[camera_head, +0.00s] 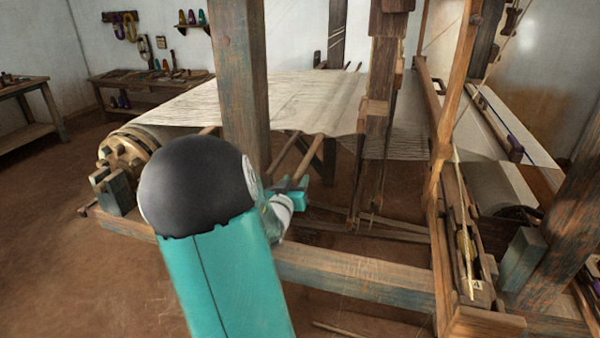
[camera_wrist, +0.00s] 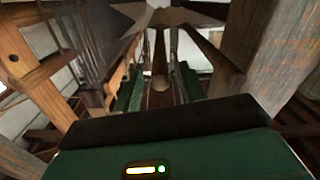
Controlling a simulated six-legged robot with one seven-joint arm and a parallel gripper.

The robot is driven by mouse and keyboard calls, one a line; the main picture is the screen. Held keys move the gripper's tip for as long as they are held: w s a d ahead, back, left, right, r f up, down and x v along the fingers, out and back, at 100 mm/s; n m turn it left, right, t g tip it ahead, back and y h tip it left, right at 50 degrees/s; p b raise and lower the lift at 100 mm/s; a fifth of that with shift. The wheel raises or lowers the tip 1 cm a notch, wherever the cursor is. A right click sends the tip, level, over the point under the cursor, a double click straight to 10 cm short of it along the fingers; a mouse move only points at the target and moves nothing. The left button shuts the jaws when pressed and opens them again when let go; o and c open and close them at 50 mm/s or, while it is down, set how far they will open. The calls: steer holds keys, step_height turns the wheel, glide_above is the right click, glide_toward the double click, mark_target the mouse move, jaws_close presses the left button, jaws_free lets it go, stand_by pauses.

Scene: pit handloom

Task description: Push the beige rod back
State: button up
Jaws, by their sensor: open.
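A beige rod (camera_head: 309,157) slopes from under the warp sheet down toward my gripper (camera_head: 292,190) in the head view. My gripper is beside the upright post, below the edge of the warp. In the wrist view, my gripper (camera_wrist: 160,88) shows two dark green fingers standing apart. My arm hides part of the gripper in the head view.
A second similar rod (camera_head: 283,156) runs just left of the beige one. A thick wooden post (camera_head: 240,85) stands close by. A low beam (camera_head: 345,278) crosses in front. The pale warp (camera_head: 270,95) spreads above. Open floor lies to the left.

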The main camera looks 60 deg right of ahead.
mark_target(300, 169)
steer(key=d, duration=0.5)
steer(key=shift+w+d, duration=0.1)
steer(key=shift+w, duration=0.3)
steer(key=shift+c, duration=0.2)
